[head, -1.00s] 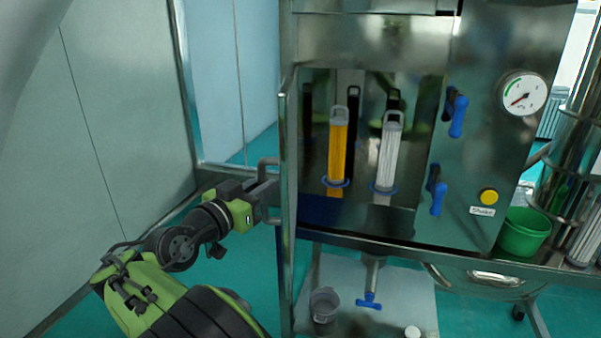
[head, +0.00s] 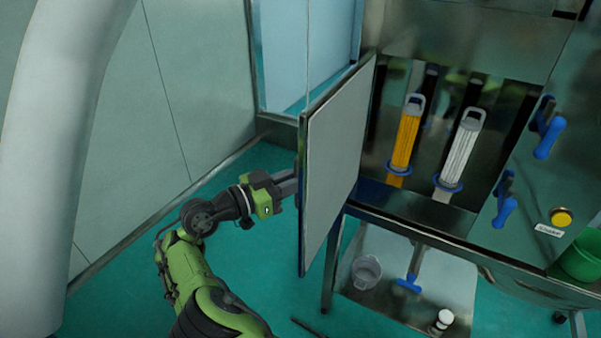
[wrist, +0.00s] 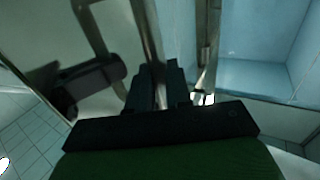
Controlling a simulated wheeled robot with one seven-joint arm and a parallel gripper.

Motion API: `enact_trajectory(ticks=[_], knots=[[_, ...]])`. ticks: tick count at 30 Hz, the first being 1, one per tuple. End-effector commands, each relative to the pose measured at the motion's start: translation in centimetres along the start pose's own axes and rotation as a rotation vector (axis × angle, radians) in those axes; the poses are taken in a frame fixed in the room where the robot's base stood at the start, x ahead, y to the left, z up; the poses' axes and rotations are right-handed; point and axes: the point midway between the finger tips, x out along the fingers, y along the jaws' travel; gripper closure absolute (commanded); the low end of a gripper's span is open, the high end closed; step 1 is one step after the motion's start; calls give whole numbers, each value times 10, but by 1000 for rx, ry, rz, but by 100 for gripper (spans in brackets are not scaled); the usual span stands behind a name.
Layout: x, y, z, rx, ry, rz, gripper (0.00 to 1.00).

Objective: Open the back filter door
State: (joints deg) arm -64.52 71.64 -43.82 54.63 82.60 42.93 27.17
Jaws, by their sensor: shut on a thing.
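The filter door (head: 338,150) stands swung out from the left side of the steel cabinet, with its pale inner face showing. My gripper (head: 287,184) is on the door's outer side, at its left edge, shut on the door handle. The door hides the handle and my fingertips in the head view. In the wrist view my gripper (wrist: 160,85) is at a metal handle bar (wrist: 147,40) in front of the door. Inside the open cabinet hang a yellow filter (head: 405,140) and a white filter (head: 459,153), both upright with blue rings.
Blue latch handles (head: 548,128) sit on the panel to the right, above a yellow button (head: 561,217). A green bucket (head: 583,250) stands at far right. A clear cup (head: 366,271) sits on the lower shelf.

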Motion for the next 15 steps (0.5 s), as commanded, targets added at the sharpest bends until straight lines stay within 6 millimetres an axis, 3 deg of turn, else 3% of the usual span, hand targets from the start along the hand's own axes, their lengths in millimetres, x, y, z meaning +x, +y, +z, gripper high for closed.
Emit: enact_trajectory(ticks=[9,10,15], knots=[[4,0,-3,2,11,5,100],[4,0,-3,2,12,5,79],[3,0,-2,2,8,4,58]])
